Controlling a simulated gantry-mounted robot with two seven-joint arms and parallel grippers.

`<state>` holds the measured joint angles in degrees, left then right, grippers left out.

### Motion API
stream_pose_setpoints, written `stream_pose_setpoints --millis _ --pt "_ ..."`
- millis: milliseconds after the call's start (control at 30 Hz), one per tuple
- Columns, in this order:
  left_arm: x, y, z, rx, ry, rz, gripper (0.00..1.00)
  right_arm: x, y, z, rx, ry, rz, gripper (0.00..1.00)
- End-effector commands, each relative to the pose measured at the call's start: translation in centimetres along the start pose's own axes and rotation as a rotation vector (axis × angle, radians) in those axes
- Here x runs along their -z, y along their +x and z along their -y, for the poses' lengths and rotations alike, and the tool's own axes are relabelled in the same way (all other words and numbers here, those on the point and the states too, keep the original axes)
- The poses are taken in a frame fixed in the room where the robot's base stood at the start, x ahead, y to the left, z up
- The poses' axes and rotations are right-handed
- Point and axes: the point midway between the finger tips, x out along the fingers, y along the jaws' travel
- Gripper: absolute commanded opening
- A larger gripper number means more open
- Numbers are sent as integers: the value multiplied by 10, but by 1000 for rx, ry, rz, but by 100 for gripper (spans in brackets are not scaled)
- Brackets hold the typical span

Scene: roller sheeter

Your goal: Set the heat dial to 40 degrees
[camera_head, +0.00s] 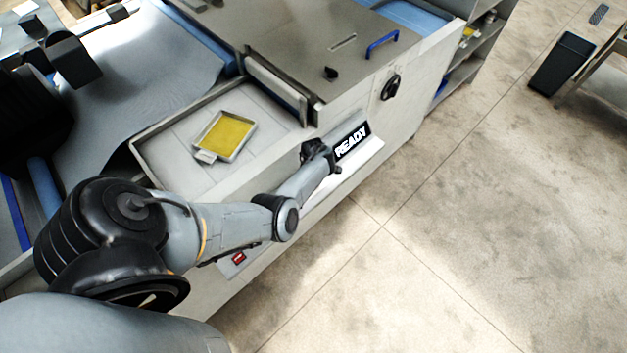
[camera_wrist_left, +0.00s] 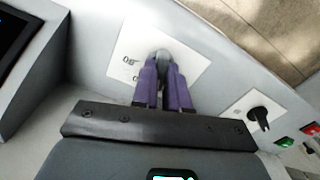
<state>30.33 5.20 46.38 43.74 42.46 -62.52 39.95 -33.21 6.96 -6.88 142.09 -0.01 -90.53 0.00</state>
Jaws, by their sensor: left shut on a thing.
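My left gripper (camera_head: 325,158) reaches the front panel of the machine, just left of the READY display (camera_head: 352,141). In the left wrist view its two purple fingers (camera_wrist_left: 163,72) are shut on a grey dial (camera_wrist_left: 160,55) in the middle of a white label plate (camera_wrist_left: 190,68). The fingers cover most of the dial, so its pointer is hidden. Only small marks show at the plate's left, and I cannot read a temperature. In the head view the gripper hides the dial. My right gripper is not in view.
A black knob (camera_wrist_left: 261,116) on its own white plate, a green button (camera_wrist_left: 284,142) and a red button (camera_wrist_left: 311,129) sit to the right in the left wrist view. A yellow-filled tray (camera_head: 226,136) lies on the machine top. A black handwheel (camera_head: 391,87) is beyond the display.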

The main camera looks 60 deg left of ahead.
Motion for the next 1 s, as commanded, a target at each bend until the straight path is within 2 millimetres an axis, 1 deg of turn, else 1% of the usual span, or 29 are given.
stream_pose_setpoints --millis 267,667,700,867,1000 --pt "0 0 0 0 -64 0 0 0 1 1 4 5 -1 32" --pt "0 0 0 0 -71 -1 0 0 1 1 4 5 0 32" --pt "0 0 0 0 -71 -1 15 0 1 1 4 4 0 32" --pt "0 0 0 0 -70 -1 39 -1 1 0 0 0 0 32" --pt "0 0 0 0 -70 0 39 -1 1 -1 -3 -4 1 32"
